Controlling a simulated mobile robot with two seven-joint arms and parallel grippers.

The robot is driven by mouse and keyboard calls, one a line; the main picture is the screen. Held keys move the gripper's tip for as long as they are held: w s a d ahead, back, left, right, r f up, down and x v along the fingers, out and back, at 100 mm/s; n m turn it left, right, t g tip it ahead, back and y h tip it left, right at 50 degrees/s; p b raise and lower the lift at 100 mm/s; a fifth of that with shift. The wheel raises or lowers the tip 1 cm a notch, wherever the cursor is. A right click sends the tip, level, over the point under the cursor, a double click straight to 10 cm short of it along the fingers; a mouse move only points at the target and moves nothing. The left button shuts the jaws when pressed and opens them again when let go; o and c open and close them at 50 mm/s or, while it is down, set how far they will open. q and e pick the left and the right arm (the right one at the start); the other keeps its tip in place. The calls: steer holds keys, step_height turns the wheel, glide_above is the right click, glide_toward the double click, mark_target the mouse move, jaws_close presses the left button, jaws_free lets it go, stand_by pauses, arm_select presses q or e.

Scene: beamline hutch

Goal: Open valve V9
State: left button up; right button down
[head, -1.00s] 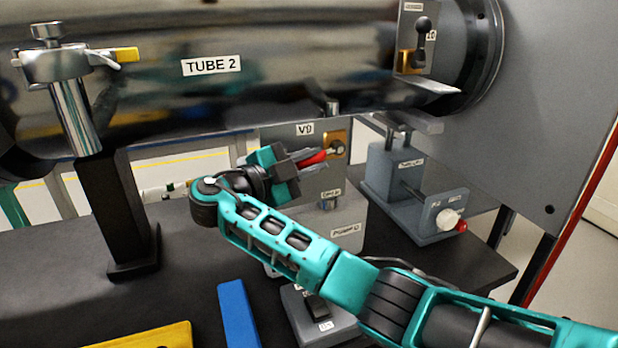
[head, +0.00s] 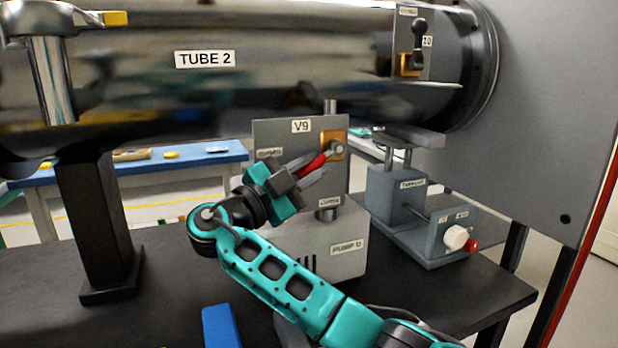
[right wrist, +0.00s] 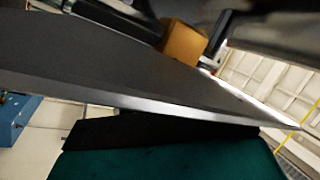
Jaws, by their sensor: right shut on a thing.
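Valve V9 is a grey upright panel (head: 275,137) below the tube, with a brass block (head: 333,140) near its upper right. Its red lever (head: 314,163) slopes down and left from the pivot at that block. My right gripper (head: 316,174) is shut on the lever, its fingers covering part of it. Small labels sit left of the lever (head: 269,153) and below the pivot (head: 329,202); the lever lies between these directions. In the right wrist view the panel's grey plate (right wrist: 100,75) and the brass block (right wrist: 184,42) show close up; the lever is not clear. My left gripper is not in view.
The steel tube labelled TUBE 2 (head: 270,95) runs just above my right gripper. A dark support post (head: 95,225) stands left. The pump box (head: 345,255) is below the valve, a grey fixture (head: 410,215) to its right. A blue object (head: 220,327) lies in front.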

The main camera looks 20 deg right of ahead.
steer(key=c, duration=1)
jaws_free()
steer(key=shift+s, duration=0.1)
steer(key=shift+c, duration=0.2)
steer(key=b+v, duration=0.1)
steer(key=v, duration=1.1)
steer(key=shift+s+a, duration=0.15)
steer(key=shift+a, duration=0.2)
